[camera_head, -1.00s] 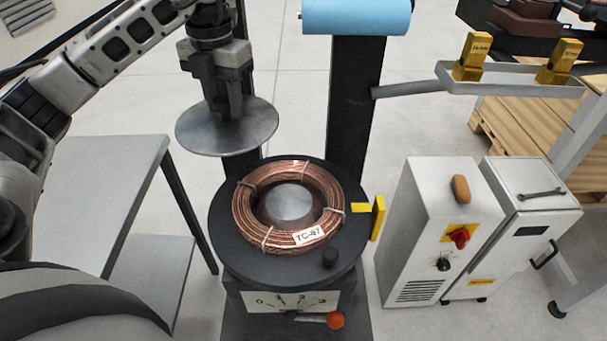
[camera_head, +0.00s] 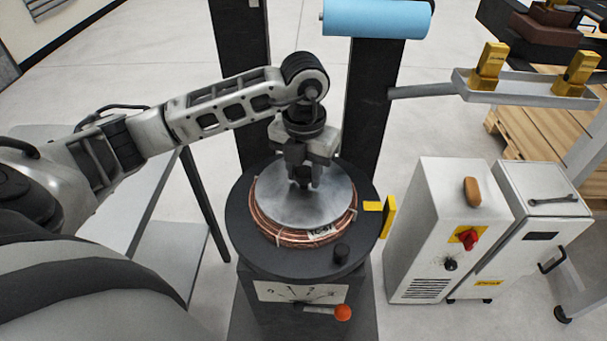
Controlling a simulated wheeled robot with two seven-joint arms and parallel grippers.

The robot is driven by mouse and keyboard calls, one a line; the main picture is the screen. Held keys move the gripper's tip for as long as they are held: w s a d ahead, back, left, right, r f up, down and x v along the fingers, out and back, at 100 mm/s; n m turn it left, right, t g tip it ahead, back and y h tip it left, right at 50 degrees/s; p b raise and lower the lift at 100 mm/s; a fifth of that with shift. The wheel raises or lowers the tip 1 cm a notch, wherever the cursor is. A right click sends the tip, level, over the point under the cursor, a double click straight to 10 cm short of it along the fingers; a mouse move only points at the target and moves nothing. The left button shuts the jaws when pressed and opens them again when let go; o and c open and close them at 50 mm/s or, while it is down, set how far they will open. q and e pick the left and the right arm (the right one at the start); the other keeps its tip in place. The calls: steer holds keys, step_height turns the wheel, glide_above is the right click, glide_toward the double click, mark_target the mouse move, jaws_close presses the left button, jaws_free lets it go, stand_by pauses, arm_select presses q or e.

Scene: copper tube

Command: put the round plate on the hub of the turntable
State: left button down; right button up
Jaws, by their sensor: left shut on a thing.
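The round plate (camera_head: 306,207) is a grey metal disc. My left gripper (camera_head: 303,180) points down and is shut on the middle of the plate's top. The plate covers most of the copper coil (camera_head: 262,225), whose front and left rim shows around its edge. The coil lies on the black turntable (camera_head: 240,220). The hub is hidden under the plate. I cannot tell whether the plate touches the coil or hangs just above it. My right gripper is not in view.
A yellow bracket (camera_head: 388,217) and a black knob (camera_head: 342,252) stand at the turntable's right and front. A black column (camera_head: 370,120) with a blue roll (camera_head: 375,18) rises behind. A white control cabinet (camera_head: 440,230) is at the right, a grey table (camera_head: 125,210) at the left.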

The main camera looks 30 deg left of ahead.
arm_select(q)
steer(key=shift+f, duration=0.9)
steer(key=shift+f, duration=0.1)
steer(key=c, duration=1.3)
jaws_free()
steer(key=shift+f, duration=0.1)
steer(key=shift+c, duration=0.2)
steer(key=o, duration=0.3)
steer(key=shift+o, duration=0.2)
